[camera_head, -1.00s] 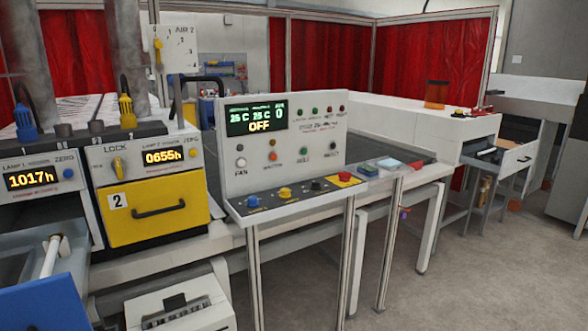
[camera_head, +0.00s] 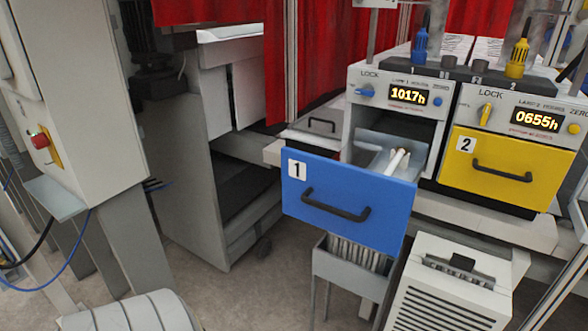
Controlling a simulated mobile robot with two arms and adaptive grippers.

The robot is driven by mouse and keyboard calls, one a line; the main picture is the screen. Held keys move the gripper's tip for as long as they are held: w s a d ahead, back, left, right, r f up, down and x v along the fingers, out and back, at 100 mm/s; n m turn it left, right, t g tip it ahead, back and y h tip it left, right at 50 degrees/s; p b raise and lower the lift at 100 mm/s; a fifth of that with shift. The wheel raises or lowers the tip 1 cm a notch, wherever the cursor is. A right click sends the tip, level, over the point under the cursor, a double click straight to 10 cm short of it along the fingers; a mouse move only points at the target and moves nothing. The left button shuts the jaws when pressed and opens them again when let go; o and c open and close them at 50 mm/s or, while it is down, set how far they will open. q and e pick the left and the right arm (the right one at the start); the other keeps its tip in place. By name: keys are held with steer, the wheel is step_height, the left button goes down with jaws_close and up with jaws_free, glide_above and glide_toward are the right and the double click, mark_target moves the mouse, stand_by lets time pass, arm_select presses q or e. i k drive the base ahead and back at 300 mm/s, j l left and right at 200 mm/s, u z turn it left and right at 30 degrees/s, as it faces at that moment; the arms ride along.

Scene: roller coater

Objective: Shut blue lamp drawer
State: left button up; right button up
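The blue lamp drawer (camera_head: 345,190), marked 1, is pulled well out of its housing, right of the middle of the head view. It has a dark bar handle (camera_head: 336,205) on its front, and a white lamp tube (camera_head: 398,160) shows inside it. Its housing, lamp unit 1 (camera_head: 372,75), has a display reading 1017h and a blue lock knob. The yellow drawer (camera_head: 513,165), marked 2, is shut to its right. Neither of my grippers is in view.
A white slatted unit (camera_head: 450,285) stands below the drawers, and a grey metal bin (camera_head: 350,270) is under the blue drawer. A control cabinet (camera_head: 75,100) with a red button stands at the left. Some floor (camera_head: 255,295) is clear in front.

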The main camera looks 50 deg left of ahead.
mark_target(347, 194)
steer(key=u, duration=1.3)
